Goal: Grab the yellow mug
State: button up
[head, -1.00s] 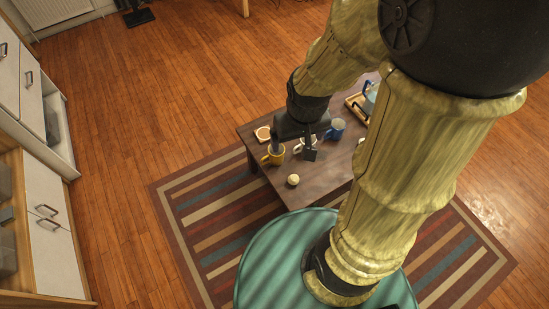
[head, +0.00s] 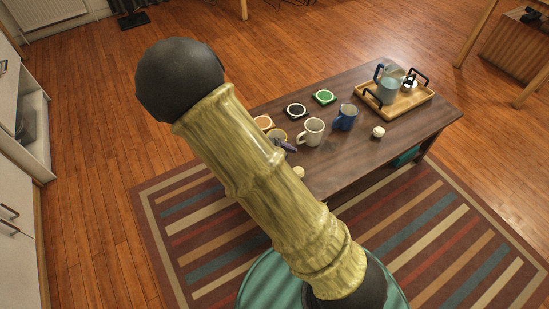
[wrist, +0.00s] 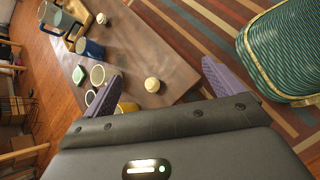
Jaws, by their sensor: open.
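The yellow mug (head: 277,135) stands on the dark wooden table near its left end, partly hidden behind my arm. In the wrist view the yellow mug (wrist: 127,106) shows only as a sliver beside the inner side of the left finger. The gripper body hides the rest of it. My gripper (wrist: 162,69) is open, its two purple fingers wide apart, with nothing held between them. In the head view one finger shows beside the mug. I cannot tell if it touches the mug.
A white mug (head: 312,131) and blue mug (head: 345,117) stand right of the yellow one. A small pale round item (wrist: 152,85) lies near the table edge. Several coasters line the back. A wooden tray (head: 425,98) holds a pitcher (head: 388,88). A green ribbed pouf (wrist: 285,55) stands close.

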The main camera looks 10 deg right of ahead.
jog(key=w+a+f+n+t+h+b, duration=0.1)
jog(key=w+a+f+n+t+b, duration=0.4)
jog(key=f+b, duration=0.3)
jog(key=w+a+f+n+t+h+b, duration=0.2)
jog(key=w+a+f+n+t+b, duration=0.3)
jog(key=a+f+n+t+b, duration=0.2)
jog(key=shift+w+f+n+b, duration=0.3)
jog(key=shift+f+n+b, duration=0.2)
jog(key=shift+f+b, duration=0.15)
jog(key=b+x, duration=0.6)
jog(key=x, duration=0.5)
jog(key=shift+w+d, duration=0.15)
jog(key=shift+d, duration=0.1)
jog(key=shift+w+d+r, duration=0.2)
jog(key=shift+w, duration=0.05)
